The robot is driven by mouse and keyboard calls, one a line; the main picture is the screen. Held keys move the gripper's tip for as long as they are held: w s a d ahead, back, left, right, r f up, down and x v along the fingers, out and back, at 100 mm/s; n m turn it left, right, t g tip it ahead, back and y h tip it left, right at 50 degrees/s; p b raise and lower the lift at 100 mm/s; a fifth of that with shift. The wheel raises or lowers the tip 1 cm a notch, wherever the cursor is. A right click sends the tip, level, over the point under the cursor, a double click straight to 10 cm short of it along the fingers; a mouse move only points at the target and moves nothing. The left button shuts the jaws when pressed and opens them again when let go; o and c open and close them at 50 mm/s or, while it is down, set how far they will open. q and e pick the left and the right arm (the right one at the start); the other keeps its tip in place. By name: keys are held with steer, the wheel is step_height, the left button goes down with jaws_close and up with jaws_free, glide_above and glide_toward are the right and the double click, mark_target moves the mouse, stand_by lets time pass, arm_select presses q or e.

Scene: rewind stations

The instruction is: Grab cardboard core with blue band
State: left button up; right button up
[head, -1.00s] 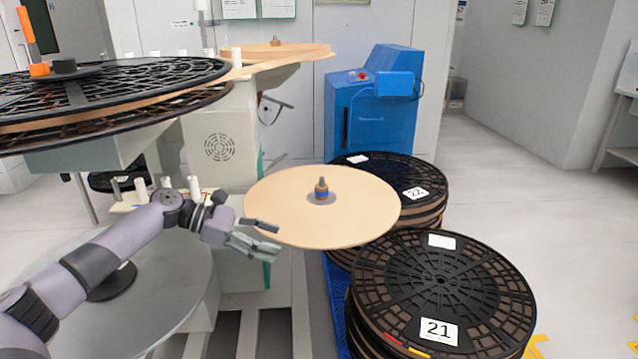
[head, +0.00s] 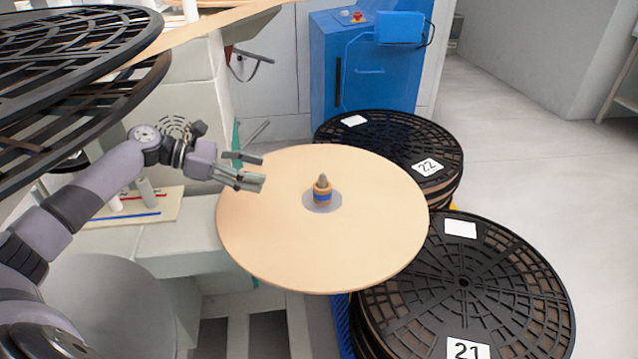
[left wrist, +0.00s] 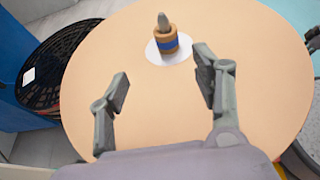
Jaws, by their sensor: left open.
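The cardboard core with a blue band (head: 322,194) stands upright on a grey spindle at the middle of a round tan disc (head: 370,245). A pointed grey tip sticks out of its top. The core also shows in the left wrist view (left wrist: 166,40), beyond the fingertips and between their lines, nearer the right finger. My left gripper (head: 256,170) is open and empty, over the left edge of the disc and to the left of the core. Its two fingers (left wrist: 162,75) are spread apart in the left wrist view.
Stacks of black reels labelled 22 (head: 390,140) and 21 (head: 500,280) stand to the right of the disc. A large black lattice reel (head: 60,50) overhangs my left arm. A blue machine (head: 365,75) stands behind. Floor at the right is clear.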

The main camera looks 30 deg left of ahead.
arm_select(q)
glide_toward(321, 186)
steer(key=w+d+f, duration=0.1)
steer(key=w+d+f+b, duration=0.1)
steer(key=w, duration=0.1)
steer(key=shift+w+f, duration=0.3)
steer(key=shift+f, duration=0.05)
steer(key=shift+s+d+b+x, duration=0.1)
steer(key=shift+d+b+x, duration=0.1)
steer(key=shift+x, duration=1.3)
steer(key=shift+s+d+b+x, duration=0.1)
steer(key=shift+s+b+x, duration=0.1)
steer(key=shift+x, duration=1.3)
steer(key=shift+r, duration=0.15)
arm_select(e)
step_height(321, 186, up, 6)
steer(key=w, duration=0.1)
steer(key=shift+r, duration=0.15)
arm_select(q)
steer(key=shift+a, duration=0.1)
arm_select(e)
steer(key=shift+w, duration=0.1)
arm_select(q)
steer(key=c, duration=1)
steer(key=shift+r, duration=0.1)
steer(key=shift+c, duration=0.2)
